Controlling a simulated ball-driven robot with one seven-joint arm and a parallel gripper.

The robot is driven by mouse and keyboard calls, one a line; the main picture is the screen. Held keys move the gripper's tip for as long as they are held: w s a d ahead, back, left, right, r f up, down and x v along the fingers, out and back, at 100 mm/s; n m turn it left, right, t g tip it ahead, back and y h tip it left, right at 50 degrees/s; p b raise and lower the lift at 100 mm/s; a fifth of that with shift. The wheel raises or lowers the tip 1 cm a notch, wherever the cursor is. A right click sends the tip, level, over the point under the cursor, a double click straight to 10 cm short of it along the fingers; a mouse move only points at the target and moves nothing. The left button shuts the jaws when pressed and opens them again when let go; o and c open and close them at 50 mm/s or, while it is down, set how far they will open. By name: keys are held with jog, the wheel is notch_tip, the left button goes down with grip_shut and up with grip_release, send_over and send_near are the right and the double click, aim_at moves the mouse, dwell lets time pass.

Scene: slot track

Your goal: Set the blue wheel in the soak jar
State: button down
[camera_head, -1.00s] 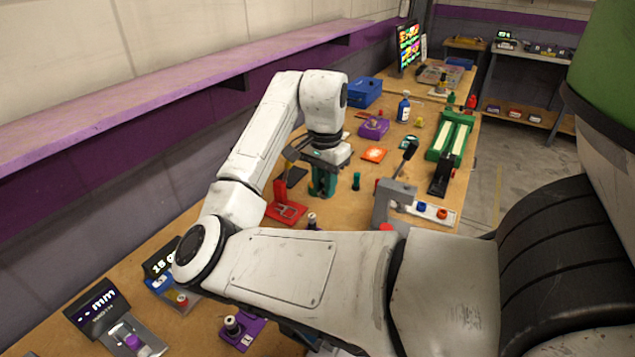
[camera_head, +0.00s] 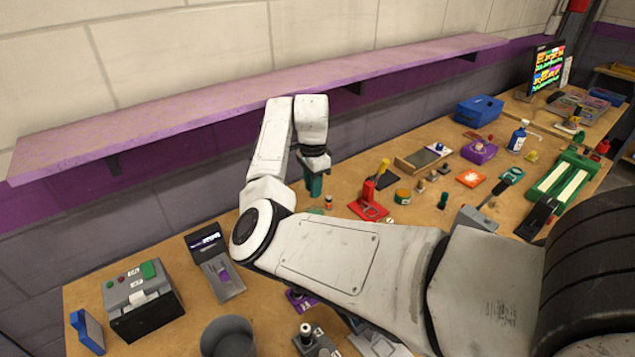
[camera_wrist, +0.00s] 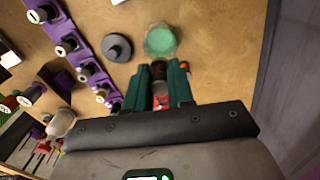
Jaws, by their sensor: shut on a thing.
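My gripper (camera_head: 316,186) hangs over the bench near the wall, left of a red stand. In the wrist view its two green fingers (camera_wrist: 167,84) are shut on a small dark and red piece (camera_wrist: 160,72); no blue shows on it, and I cannot tell whether it is a wheel. A round, green, glassy vessel (camera_wrist: 160,41) lies just beyond the fingertips and may be the soak jar; the piece is apart from it in the picture. I cannot make out a blue wheel in the current views.
A grey round knobbed piece (camera_wrist: 118,48) sits beside the green vessel. A purple rack (camera_wrist: 82,55) with several posts is at the left. In the head view, the red stand (camera_head: 370,205), a grey cup (camera_head: 228,340) and a grey box with buttons (camera_head: 140,300) stand on the bench, under a purple shelf (camera_head: 230,100).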

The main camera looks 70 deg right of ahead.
jog(key=shift+f+b, duration=2.2)
jog(key=shift+f, duration=0.45)
jog(key=shift+f+b, duration=0.75)
jog(key=shift+f, duration=1.25)
jog(key=c, duration=1)
grip_release()
jog(key=shift+o, duration=0.5)
jog(key=shift+d+r, duration=0.1)
jog(key=shift+r, duration=0.25)
notch_tip(320, 180, up, 10)
jog(key=shift+r+b, duration=0.1)
jog(key=shift+b, duration=0.3)
